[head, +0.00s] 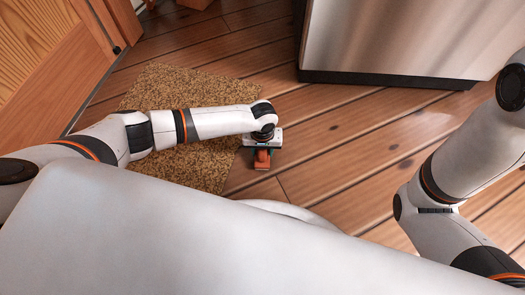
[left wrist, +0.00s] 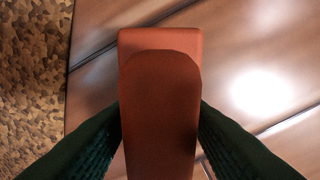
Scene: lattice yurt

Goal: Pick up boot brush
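The boot brush (head: 262,160) shows as a small orange-brown piece below my left gripper, at the right edge of the speckled mat. In the left wrist view the brush (left wrist: 160,95) is a smooth, rounded orange-brown block filling the middle. My left gripper (head: 262,149) points down over it. Its two dark green fingers lie one on each side, and their tips appear to meet the brush's sides. The gripper hides part of the brush in the head view, and its bristles are not visible. My right arm shows at the right, but its gripper is out of view.
The speckled brown mat (head: 205,178) lies on the plank floor under my left arm. A metal-fronted cabinet or appliance (head: 400,40) with a dark base stands at the back right. A wooden door (head: 45,55) is at the left. Bare planks (head: 335,135) lie right of the brush.

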